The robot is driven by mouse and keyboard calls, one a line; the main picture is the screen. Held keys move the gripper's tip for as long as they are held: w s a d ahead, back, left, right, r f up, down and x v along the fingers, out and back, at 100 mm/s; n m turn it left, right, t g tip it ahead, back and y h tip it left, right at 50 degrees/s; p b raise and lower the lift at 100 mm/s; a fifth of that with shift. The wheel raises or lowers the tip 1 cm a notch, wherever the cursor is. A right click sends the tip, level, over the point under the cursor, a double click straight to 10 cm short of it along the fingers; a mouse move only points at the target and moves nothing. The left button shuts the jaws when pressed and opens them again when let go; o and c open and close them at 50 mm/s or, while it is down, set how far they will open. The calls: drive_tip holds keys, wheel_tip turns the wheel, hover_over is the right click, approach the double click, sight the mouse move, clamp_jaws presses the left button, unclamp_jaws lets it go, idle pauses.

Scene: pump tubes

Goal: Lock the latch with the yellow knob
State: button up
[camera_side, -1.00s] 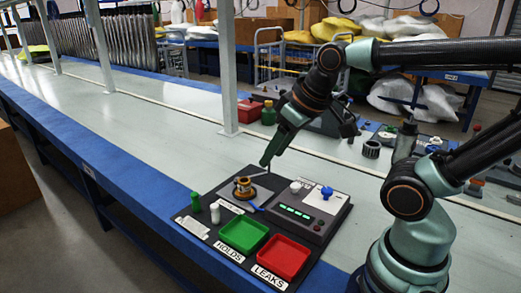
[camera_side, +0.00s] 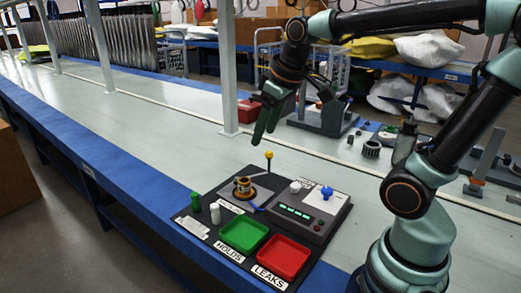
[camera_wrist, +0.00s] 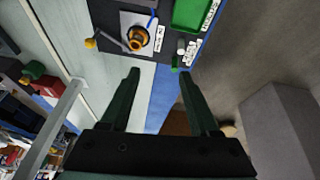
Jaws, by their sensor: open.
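The yellow knob (camera_side: 269,155) stands on top of a thin upright rod at the back of the dark station board. It also shows in the wrist view (camera_wrist: 90,43), at the left of the brass fitting. The brass fitting (camera_side: 243,187) sits on the board in front of the knob; it shows in the wrist view too (camera_wrist: 138,38). My gripper (camera_side: 262,138) is open and empty, above and behind the knob and apart from it. In the wrist view its two fingers (camera_wrist: 160,75) point toward the board with nothing between them.
A green tray (camera_side: 244,235) marked HOLDS and a red tray (camera_side: 284,257) marked LEAKS lie at the board's front. A green tube (camera_side: 195,201) and a white tube (camera_side: 215,212) stand at its left. A blue knob (camera_side: 327,192) is at the right. A grey post (camera_side: 229,70) rises behind.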

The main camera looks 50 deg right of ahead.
drive_tip(key=w+d+f+n+g, duration=0.2)
drive_tip(key=w+d, duration=0.7)
drive_tip(key=d, duration=0.1)
drive_tip(key=n+g, duration=0.2)
hover_over(270, 153)
drive_tip(key=f, duration=0.8)
drive_tip(key=shift+w+d+f, duration=0.3)
drive_tip(key=shift+f, duration=0.05)
wheel_tip(270, 153, down, 12)
drive_tip(key=shift+f, duration=0.15)
drive_tip(key=shift+c, duration=0.4)
clamp_jaws()
